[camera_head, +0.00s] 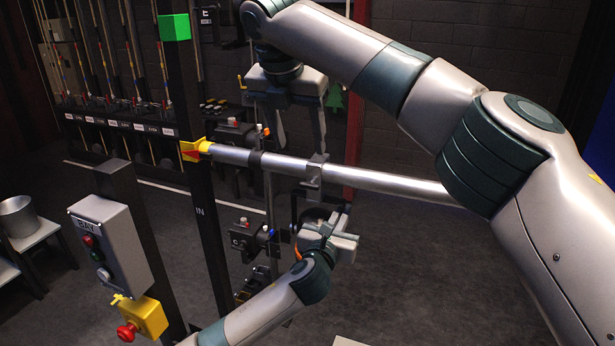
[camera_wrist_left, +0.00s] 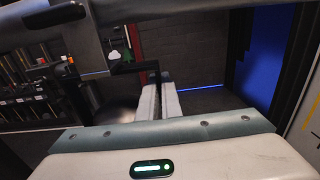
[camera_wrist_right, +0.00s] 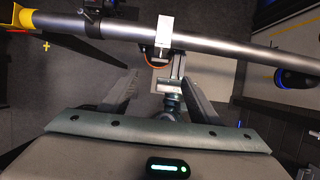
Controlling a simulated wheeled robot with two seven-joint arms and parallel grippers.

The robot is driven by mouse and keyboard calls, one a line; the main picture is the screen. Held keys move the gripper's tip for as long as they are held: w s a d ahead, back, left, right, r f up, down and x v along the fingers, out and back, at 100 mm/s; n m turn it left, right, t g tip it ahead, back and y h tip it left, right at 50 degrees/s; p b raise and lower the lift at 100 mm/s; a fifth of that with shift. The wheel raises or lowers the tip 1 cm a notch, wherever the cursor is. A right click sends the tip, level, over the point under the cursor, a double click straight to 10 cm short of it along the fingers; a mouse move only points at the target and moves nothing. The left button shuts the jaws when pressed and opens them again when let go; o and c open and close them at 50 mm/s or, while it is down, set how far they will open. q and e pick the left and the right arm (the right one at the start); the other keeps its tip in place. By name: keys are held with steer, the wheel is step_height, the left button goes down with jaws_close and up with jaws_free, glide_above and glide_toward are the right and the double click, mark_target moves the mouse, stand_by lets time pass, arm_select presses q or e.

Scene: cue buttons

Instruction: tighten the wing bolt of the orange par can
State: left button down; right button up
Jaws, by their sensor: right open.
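The orange par can shows only in part: an orange edge (camera_head: 297,254) is visible in the head view, and an orange rim (camera_wrist_right: 152,59) under the pipe in the right wrist view. Its pale hook clamp (camera_head: 314,172) sits over the silver pipe (camera_head: 385,182). I cannot make out the wing bolt clearly. My left gripper (camera_head: 336,224) is below the pipe at the can; in the left wrist view its fingers (camera_wrist_left: 160,90) are close together around a black yoke strip. My right gripper (camera_head: 301,122) is above the pipe, pointing down, open and empty, over the clamp.
A yellow holder (camera_head: 193,150) on a dark post carries the pipe's left end. A grey control box (camera_head: 112,243) and a red-yellow emergency stop (camera_head: 140,318) stand at lower left. More dark fixtures (camera_head: 245,236) lie behind the pipe. Open floor is at right.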

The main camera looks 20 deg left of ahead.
mark_target(309, 184)
steer(key=x, duration=1.2)
steer(key=shift+w, duration=0.1)
steer(key=c, duration=1.1)
steer(key=shift+o, duration=0.2)
